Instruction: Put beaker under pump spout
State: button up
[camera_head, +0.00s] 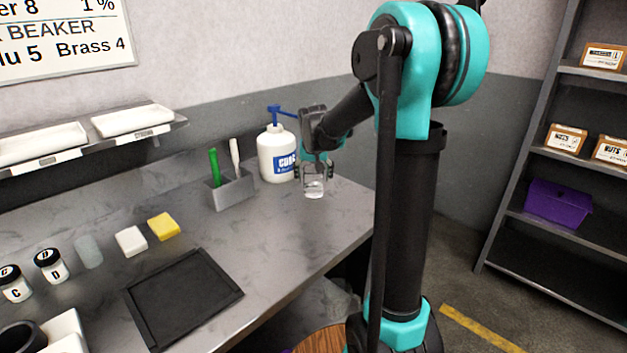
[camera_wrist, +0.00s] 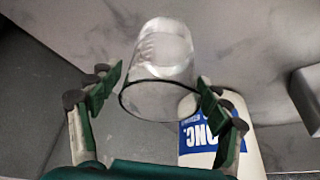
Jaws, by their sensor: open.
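The clear glass beaker (camera_head: 314,189) stands at the bench's far right end, beside the white pump bottle (camera_head: 276,155) with its blue pump spout (camera_head: 283,111). My gripper (camera_head: 314,172) is open around the beaker from above. In the wrist view the beaker (camera_wrist: 163,62) sits between the two green-padded fingers (camera_wrist: 160,84), with its open rim toward me. A gap shows at the left finger; whether the right one touches is unclear. The bottle (camera_wrist: 222,140) is close by at lower right there. The spout's tip is partly hidden by my arm in the head view.
A grey holder (camera_head: 232,191) with a green and a white stick stands left of the bottle. A yellow block (camera_head: 163,226), white block (camera_head: 131,241), frosted cup (camera_head: 89,251) and black tray (camera_head: 184,299) lie nearer. The bench's right edge is close to the beaker.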

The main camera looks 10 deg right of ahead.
jog(key=v, duration=1)
jog(key=shift+s+r, duration=0.15)
jog(key=shift+r, duration=0.05)
